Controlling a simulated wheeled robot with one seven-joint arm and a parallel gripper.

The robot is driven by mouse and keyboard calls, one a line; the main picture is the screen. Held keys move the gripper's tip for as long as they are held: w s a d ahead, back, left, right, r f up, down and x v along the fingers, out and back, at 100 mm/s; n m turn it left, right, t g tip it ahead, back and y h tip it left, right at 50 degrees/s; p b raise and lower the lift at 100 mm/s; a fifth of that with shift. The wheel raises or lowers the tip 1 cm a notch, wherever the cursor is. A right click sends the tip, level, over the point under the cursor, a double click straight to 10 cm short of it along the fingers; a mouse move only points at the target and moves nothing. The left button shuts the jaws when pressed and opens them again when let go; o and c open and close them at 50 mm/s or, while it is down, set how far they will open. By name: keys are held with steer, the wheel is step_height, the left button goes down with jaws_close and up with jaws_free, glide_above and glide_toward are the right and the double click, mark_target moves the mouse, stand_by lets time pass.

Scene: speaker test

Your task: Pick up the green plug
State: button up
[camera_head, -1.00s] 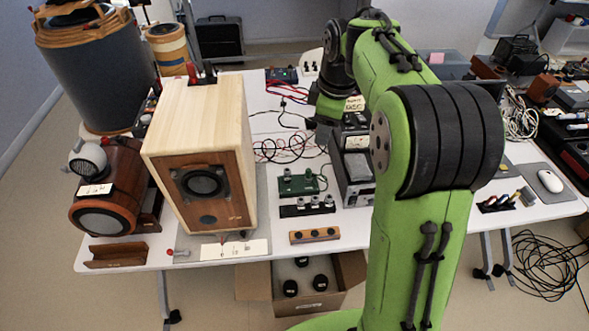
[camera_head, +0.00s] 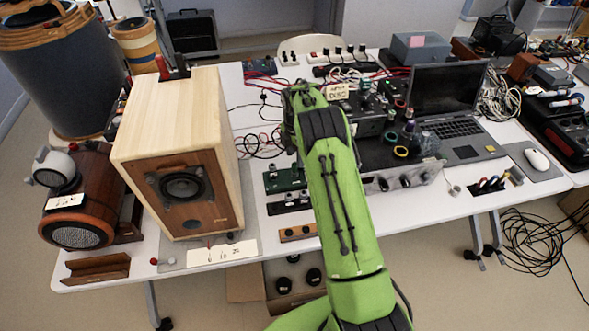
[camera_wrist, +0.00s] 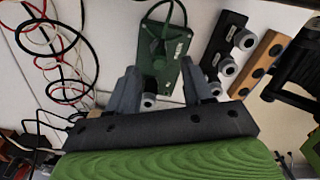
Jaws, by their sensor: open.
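A green box (camera_wrist: 168,62) with a green cable (camera_wrist: 155,25) looped over it shows in the wrist view, at upper middle between my fingers. A green plug is not clearly distinguishable from the box and cable. Small grey cylindrical ends (camera_wrist: 149,101) show near the box's lower edge. In the head view the green box (camera_head: 284,179) sits on the white table, left of my green arm and partly covered by it. My gripper (camera_wrist: 160,82) is open, its two grey fingers apart with nothing seen gripped. The arm hides it in the head view.
A black strip with grey knobs (camera_wrist: 222,48) and a wooden strip (camera_wrist: 262,62) lie right of the box. Loose cables (camera_wrist: 52,45) lie left. A wooden speaker (camera_head: 190,150) stands left on the table (camera_head: 380,222); a laptop (camera_head: 450,105) is at right.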

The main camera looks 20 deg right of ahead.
mark_target(295, 163)
steer(key=f, duration=0.5)
steer(key=shift+w+a+f+b, duration=0.1)
steer(key=shift+a+f+b, duration=0.1)
steer(key=shift+b, duration=0.1)
steer(key=shift+r, duration=0.15)
jaws_close()
